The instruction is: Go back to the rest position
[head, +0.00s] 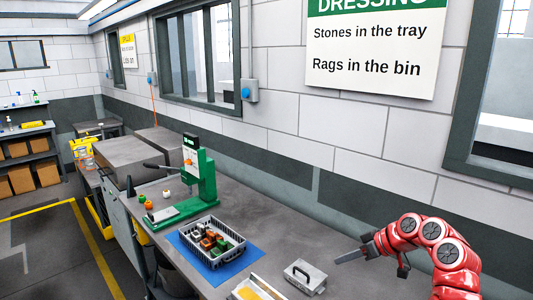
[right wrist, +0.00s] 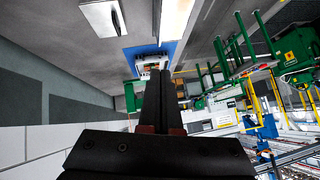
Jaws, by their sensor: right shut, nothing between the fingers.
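My right gripper (head: 347,257) is shut and empty, held out over the right part of the grey workbench (head: 336,236) in the head view. Its arm is red and comes in from the lower right. In the right wrist view the shut fingers (right wrist: 160,85) point away from the camera with nothing between them. A grey block with a handle (head: 303,277) lies on the bench left of the gripper and apart from it. My left gripper is not in view.
A grey basket (head: 190,242) of several small blocks stands on a blue mat (head: 240,263). A green press (head: 200,175) stands behind it. A tray with something yellow (head: 236,294) is at the front edge. A tiled wall (head: 350,135) runs behind the bench.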

